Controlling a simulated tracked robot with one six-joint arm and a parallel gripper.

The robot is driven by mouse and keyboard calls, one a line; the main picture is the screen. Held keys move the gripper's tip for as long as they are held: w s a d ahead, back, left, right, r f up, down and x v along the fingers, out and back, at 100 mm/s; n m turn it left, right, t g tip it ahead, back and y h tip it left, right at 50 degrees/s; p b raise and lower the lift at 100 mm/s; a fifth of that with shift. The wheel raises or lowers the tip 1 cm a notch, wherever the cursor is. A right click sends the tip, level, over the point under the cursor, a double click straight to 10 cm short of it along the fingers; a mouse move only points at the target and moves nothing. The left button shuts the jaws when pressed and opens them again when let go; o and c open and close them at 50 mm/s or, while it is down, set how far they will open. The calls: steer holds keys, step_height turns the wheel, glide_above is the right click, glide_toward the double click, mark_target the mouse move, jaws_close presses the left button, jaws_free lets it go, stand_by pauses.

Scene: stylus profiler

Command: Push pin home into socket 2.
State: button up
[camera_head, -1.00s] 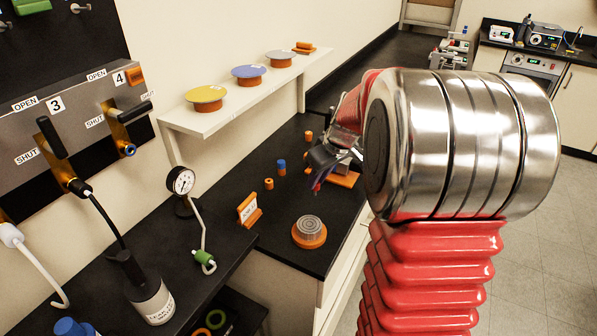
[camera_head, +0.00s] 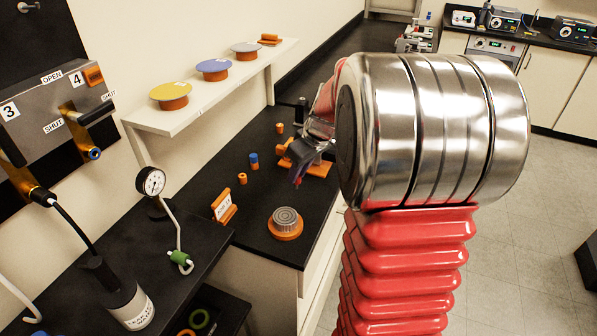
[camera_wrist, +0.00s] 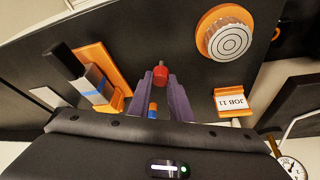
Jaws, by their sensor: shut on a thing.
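My gripper (camera_wrist: 157,80) has two purple fingers and is shut on a small red pin (camera_wrist: 160,76), which shows at the fingertips in the wrist view. In the head view my gripper (camera_head: 298,181) hangs over the black counter, between the orange stand and the round knurled piece; the pin is hard to make out there. An orange stand (camera_wrist: 114,66) with a grey, blue-striped block is left of the fingers in the wrist view. I cannot make out a socket marked 2.
A round knurled piece (camera_head: 286,216) on an orange base stands near the counter's front edge. A JOB 11 card (camera_head: 224,206), a blue-topped cylinder (camera_head: 253,160) and an orange cylinder (camera_head: 242,178) stand nearby. A dial gauge (camera_head: 151,182) and a shelf (camera_head: 211,91) are left.

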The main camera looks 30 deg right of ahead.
jaws_close()
steer(key=s+d+r+m, duration=0.2)
steer(key=d+r, duration=0.2)
steer(key=r, duration=0.3)
steer(key=s+d+r+m+h, duration=0.1)
steer(key=s+d+r+m, duration=0.1)
steer(key=d+r, duration=0.3)
steer(key=shift+s+r, duration=0.85)
